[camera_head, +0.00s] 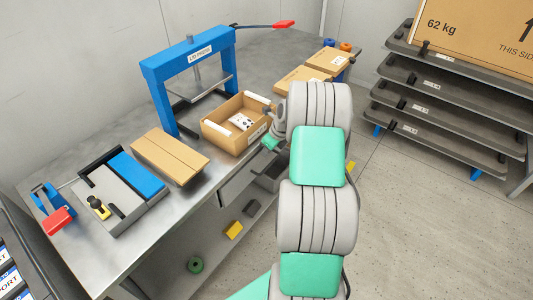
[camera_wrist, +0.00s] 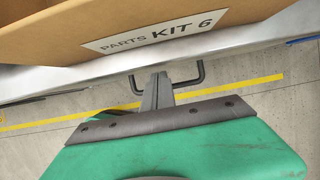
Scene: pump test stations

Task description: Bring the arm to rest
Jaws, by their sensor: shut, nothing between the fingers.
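My arm rises through the middle of the head view, its grey and green links bent toward the bench. My gripper (camera_wrist: 157,78) is shut and empty in the wrist view, its two dark fingers pressed together. It is in front of an open cardboard box (camera_wrist: 40,35) labelled "PARTS KIT 6", with the fingertips near the bench edge. In the head view the same box (camera_head: 212,133) stands on the bench to the left of my arm. Most of my gripper is hidden there behind the arm.
The steel bench (camera_head: 100,255) holds a blue press (camera_head: 153,80), a closed carton (camera_head: 170,156), and a grey and blue fixture (camera_head: 115,210). Closed boxes lie at its far end. A rack (camera_head: 440,110) with a large carton stands at right. The floor (camera_head: 420,240) right of my arm is clear.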

